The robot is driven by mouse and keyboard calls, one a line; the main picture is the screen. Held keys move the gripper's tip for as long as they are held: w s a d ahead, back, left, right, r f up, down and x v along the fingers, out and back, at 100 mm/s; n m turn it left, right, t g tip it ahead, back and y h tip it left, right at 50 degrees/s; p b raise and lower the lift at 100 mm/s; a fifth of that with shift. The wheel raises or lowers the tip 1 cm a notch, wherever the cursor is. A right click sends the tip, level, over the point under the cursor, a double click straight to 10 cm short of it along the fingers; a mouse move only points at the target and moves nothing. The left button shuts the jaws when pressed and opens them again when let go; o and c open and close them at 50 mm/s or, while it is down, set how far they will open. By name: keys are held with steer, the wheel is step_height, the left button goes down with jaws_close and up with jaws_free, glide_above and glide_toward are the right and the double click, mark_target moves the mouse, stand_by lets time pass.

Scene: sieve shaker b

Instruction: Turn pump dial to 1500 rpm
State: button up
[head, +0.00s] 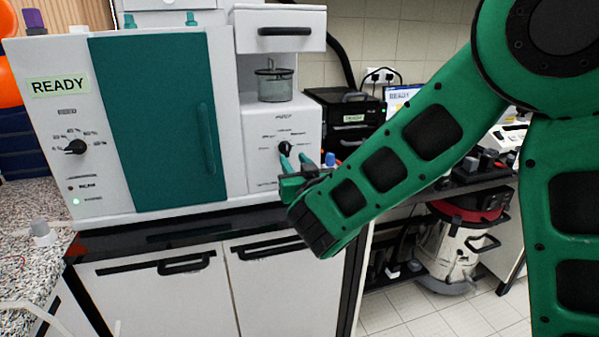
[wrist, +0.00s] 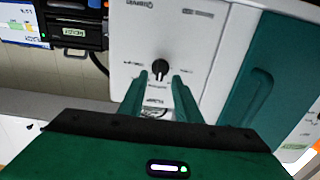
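The pump dial (wrist: 159,69) is a black knob on the white front panel of the machine, with small printed labels around it that are too small to read. In the head view the dial (head: 285,148) sits on the right part of the machine, below a glass jar. My gripper (wrist: 165,80) points at the panel with its two green fingers apart, one to each side just short of the dial in the picture. It also shows in the head view (head: 294,160), right at the dial. I cannot tell whether the fingers touch the knob. Nothing is held.
A second black dial (head: 76,147) sits on the machine's left panel under a READY label. A green door (head: 157,120) with a vertical handle lies between the panels. The glass jar (head: 275,84) stands in a recess above the pump dial. A black device (head: 347,120) stands to the right.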

steer(key=v, duration=0.5)
steer(key=shift+s, duration=0.2)
steer(key=shift+d, duration=0.1)
steer(key=w+d+f+m+g+h, duration=0.2)
steer(key=d+m+h, duration=0.35)
steer(key=d, duration=1.25)
steer(key=s+d+f+m+g+h, duration=0.1)
steer(key=s+d+f+g+h, duration=0.25)
steer(key=d, duration=0.55)
steer(key=s+d+f+m+g+h, duration=0.25)
steer(key=s+d, duration=0.25)
steer(key=d, duration=0.5)
steer(key=s+d+f+m+g+y, duration=0.1)
steer(key=s+d+g, duration=0.2)
steer(key=s, duration=0.4)
steer(key=s+d+f+g+y, duration=0.1)
steer(key=s+d+f+g, duration=0.15)
steer(key=s, duration=0.35)
steer(key=s+a+g+y, duration=0.2)
steer(key=s+g+y, duration=0.2)
steer(key=s, duration=1.2)
steer(key=shift+a+r+y, duration=0.3)
steer(key=shift+a+y, duration=0.05)
